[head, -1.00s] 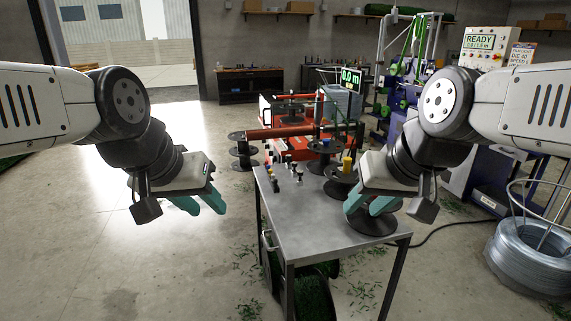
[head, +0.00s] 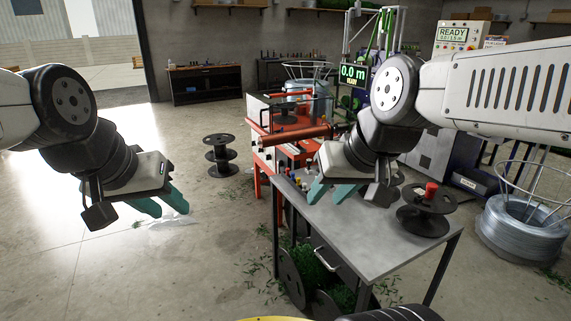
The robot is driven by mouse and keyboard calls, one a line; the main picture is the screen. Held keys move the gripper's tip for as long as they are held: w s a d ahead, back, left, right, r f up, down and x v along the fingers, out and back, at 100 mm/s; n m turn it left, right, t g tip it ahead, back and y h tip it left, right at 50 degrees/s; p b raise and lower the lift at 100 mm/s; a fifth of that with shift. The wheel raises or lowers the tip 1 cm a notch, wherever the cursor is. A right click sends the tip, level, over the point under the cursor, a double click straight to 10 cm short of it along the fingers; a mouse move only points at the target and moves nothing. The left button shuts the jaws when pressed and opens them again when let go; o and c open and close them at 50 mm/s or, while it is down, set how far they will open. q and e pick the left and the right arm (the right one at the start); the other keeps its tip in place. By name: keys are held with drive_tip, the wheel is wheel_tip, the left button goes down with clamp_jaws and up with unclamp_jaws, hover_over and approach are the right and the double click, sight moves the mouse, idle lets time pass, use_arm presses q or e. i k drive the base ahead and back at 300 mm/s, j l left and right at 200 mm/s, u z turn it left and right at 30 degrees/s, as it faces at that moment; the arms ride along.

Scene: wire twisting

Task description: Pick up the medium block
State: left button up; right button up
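I cannot tell which thing is the medium block. A small red block-like piece (head: 431,189) sits upright on top of a black spool (head: 427,214) at the right of the metal table (head: 385,250). Several small coloured pieces (head: 298,181) stand near the table's back left edge, too small to identify. My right gripper (head: 331,193) is over the table's left part, its teal fingers apart and nothing visible between them. It hides part of the tabletop. My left gripper (head: 163,205) is over open floor left of the table, fingers apart and empty.
A red machine (head: 265,150) with a roller stands behind the table. A black spool stack (head: 222,155) stands on the floor left of it. A wire coil (head: 525,230) is at the right. Green scraps lie around the table legs.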

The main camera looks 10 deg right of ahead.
sight(309, 171)
drive_tip(key=i+j+z, duration=0.2)
drive_tip(key=i+j, duration=0.9)
drive_tip(key=i+z, duration=0.15)
drive_tip(key=i, duration=0.65)
drive_tip(key=i+l, duration=0.25)
drive_tip(key=l, duration=0.1)
